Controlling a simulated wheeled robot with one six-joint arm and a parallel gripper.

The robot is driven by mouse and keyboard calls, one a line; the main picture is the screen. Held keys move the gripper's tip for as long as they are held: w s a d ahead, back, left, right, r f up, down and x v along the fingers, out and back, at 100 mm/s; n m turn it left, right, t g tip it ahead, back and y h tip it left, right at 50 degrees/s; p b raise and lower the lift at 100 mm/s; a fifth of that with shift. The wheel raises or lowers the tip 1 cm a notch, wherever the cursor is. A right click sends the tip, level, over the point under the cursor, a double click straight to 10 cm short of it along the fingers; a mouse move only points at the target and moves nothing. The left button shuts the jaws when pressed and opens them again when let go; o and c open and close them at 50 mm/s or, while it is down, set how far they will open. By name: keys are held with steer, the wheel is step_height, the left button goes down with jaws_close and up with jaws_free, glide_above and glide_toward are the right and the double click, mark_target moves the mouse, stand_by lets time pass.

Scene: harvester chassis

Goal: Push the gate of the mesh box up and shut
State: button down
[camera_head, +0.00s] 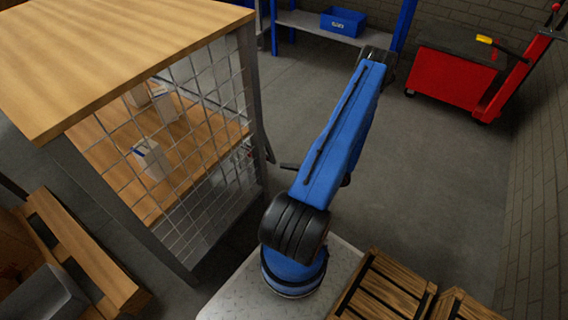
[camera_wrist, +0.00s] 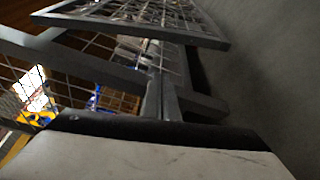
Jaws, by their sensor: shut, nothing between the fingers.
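The mesh box (camera_head: 245,75) stands at the left in the head view, with a wooden top, grey posts and wire mesh on its near side. In the wrist view, a grey-framed mesh panel (camera_wrist: 130,28), which looks like the gate, sticks out at an angle across the top. A grey upright and bars of the box frame show below it. My gripper (camera_wrist: 160,128) shows as a dark and pale shape along the bottom of the wrist view, close to the frame; contact cannot be told. It is shut and empty. In the head view my arm mostly hides it.
Small white cartons (camera_head: 150,158) stand on the wooden shelf inside the box. A red cart (camera_head: 455,78) stands at the back right and a blue bin (camera_head: 342,21) on a rear shelf. The floor right of my arm is clear.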

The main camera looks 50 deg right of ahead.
steer(key=r+x, duration=0.1)
steer(key=x, duration=0.8)
steer(key=shift+d, duration=1.95)
steer(key=shift+d, duration=0.1)
